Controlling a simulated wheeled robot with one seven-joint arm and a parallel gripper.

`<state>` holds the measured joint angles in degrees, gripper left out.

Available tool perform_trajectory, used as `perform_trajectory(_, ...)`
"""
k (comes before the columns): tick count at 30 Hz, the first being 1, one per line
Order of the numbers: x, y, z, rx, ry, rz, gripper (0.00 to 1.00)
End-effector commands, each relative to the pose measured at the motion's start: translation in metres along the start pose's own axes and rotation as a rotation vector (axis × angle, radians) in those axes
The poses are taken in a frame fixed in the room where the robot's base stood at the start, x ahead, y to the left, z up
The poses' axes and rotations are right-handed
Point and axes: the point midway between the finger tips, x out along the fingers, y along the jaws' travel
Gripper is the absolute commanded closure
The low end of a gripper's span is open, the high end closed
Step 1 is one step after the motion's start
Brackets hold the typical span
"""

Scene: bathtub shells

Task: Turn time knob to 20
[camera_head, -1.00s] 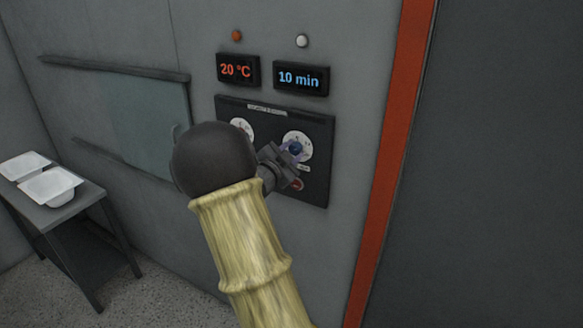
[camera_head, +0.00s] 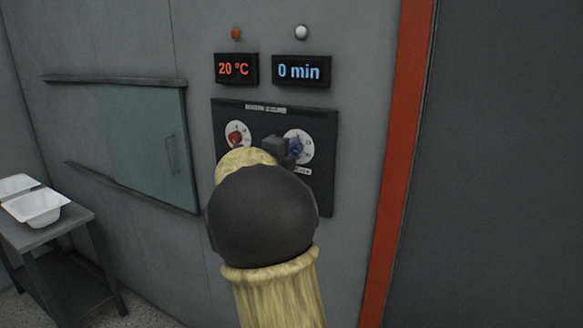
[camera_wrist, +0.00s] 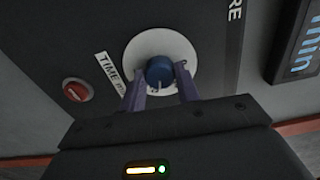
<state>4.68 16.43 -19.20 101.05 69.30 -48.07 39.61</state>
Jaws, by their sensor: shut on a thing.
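The time knob (camera_wrist: 160,72) is blue and sits on a white round dial (camera_wrist: 182,47) beside a label starting "TIME". In the head view the dial (camera_head: 306,143) is on the right of a dark control panel (camera_head: 262,108). My gripper (camera_wrist: 161,78) is shut on the knob, with one purple finger on each side. In the head view my gripper (camera_head: 296,149) partly covers the knob and dial. The time display (camera_head: 299,71) reads "0 min" in blue.
A temperature display (camera_head: 236,69) reads "20 °C" in red, above a red knob (camera_head: 236,139) on the left dial. A red button (camera_wrist: 77,91) is near the time label. White tubs (camera_head: 37,207) stand on a side table at left.

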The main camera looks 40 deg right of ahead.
Motion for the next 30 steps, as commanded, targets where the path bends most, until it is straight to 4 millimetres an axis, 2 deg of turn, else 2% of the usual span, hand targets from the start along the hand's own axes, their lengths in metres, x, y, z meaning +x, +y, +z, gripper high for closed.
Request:
perform_trajectory(1,-0.0001,0.0068,-0.0002,0.04,-0.001,0.001,0.91)
perform_trajectory(12,-0.0001,0.0034,0.0,0.227,0.0,0.002,0.91)
perform_trajectory(27,-0.0001,0.0021,0.0004,0.252,0.0,0.004,0.91)
perform_trajectory(28,-0.0001,0.0021,0.0004,0.252,0.0,0.004,0.66)
perform_trajectory(30,-0.0001,0.002,0.0004,0.252,0.0,0.004,0.52)
